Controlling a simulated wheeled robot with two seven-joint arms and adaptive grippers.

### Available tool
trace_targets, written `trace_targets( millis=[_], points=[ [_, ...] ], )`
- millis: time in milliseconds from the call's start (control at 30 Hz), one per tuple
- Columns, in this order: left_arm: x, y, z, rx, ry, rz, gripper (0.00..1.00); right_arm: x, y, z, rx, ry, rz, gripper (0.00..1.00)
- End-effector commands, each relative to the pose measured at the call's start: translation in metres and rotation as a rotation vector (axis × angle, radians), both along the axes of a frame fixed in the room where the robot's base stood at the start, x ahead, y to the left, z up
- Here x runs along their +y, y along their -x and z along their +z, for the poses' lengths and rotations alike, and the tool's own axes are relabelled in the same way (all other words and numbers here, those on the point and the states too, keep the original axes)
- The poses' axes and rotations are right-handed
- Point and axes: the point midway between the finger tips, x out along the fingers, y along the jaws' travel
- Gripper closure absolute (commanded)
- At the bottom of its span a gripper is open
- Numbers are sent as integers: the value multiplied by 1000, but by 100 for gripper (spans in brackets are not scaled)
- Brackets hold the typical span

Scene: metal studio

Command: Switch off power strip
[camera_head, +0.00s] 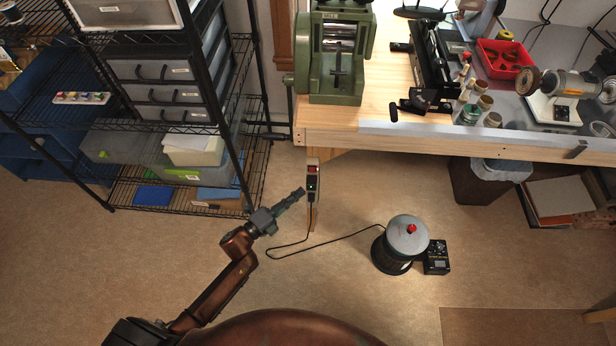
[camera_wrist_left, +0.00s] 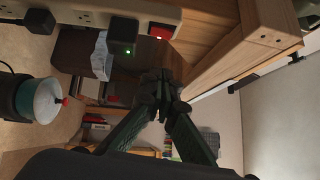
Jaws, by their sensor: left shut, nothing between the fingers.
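The power strip (camera_head: 314,188) is fixed upright at the workbench's front left leg, with a red switch (camera_head: 312,169) near its top. In the left wrist view the strip (camera_wrist_left: 110,12) crosses the top, and its bright red switch (camera_wrist_left: 161,31) shows at its end. A black plug (camera_wrist_left: 122,33) with a green light sits beside the switch. My left gripper (camera_head: 300,192) is shut and empty, just left of the strip in the head view. Its closed fingertips (camera_wrist_left: 160,84) are below the switch in the wrist view; I see no contact. My right gripper is not in view.
A black cord (camera_head: 290,249) runs over the floor to a round grey-topped device (camera_head: 407,237) with a red knob. A wire shelf rack (camera_head: 250,140) stands left. The wooden workbench (camera_head: 380,125) overhangs beside the strip. The floor in front is mostly clear.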

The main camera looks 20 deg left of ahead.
Motion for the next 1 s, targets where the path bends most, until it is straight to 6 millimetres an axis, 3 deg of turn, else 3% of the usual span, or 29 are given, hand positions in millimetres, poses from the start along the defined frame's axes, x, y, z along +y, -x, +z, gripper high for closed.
trace_targets(
  millis=[200, 400, 1000],
  points=[
    [-21, -39, 2, 0, 0, -1, 100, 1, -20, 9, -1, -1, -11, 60],
    [-11, -64, 4, 2, -2, 0, 100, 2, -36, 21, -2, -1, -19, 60],
    [-5, -72, 9, 5, 1, 4, 100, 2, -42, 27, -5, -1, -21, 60]
  ],
)
